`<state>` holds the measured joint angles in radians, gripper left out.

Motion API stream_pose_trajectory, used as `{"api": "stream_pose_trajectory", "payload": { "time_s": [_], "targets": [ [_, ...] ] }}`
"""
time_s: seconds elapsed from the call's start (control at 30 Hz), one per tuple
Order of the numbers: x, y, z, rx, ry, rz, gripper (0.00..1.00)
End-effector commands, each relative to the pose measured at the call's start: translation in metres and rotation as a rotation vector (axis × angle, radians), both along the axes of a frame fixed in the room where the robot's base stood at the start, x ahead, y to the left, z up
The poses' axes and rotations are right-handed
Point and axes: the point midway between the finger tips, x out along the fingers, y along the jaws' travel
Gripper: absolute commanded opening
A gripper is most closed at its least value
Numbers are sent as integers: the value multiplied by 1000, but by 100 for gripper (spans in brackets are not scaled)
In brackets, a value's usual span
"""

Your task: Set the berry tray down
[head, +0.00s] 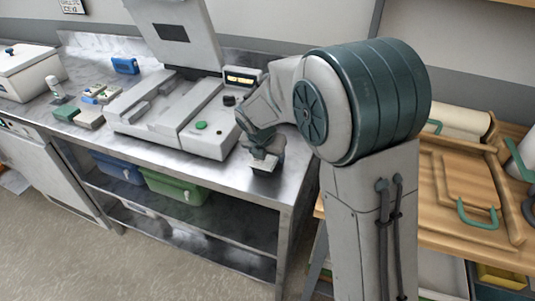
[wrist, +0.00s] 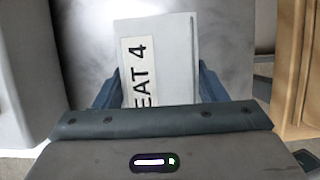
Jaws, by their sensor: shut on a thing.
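My gripper (head: 262,143) points down over the front right end of the steel table (head: 232,178). It is shut on a small pale grey tray (head: 266,168). In the wrist view the tray (wrist: 180,60) lies between the two blue-grey fingers of my gripper (wrist: 159,82). Its white label reads "EAT 4", with any earlier letters hidden by the gripper. No berries show. The tray is at or just above the steel top; I cannot tell if it touches.
A large grey machine (head: 185,120) with a raised lid stands just left of my gripper. Small blocks (head: 90,118) and a white bin (head: 28,72) are farther left. A wooden bench (head: 455,190) is at the right. Blue and green bins (head: 175,187) sit on the shelf below.

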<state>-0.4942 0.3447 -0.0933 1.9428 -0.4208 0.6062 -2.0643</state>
Motion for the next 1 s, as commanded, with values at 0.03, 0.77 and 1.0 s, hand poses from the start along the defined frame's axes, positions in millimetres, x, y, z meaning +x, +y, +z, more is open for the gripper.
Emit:
{"api": "stream_pose_trajectory", "payload": {
  "time_s": [0.03,0.77,1.0],
  "targets": [
    [0,0,-3,0,0,0,39],
    [-18,7,52,3,-5,2,87],
    [-36,13,95,1,-3,0,87]
  ]
}}
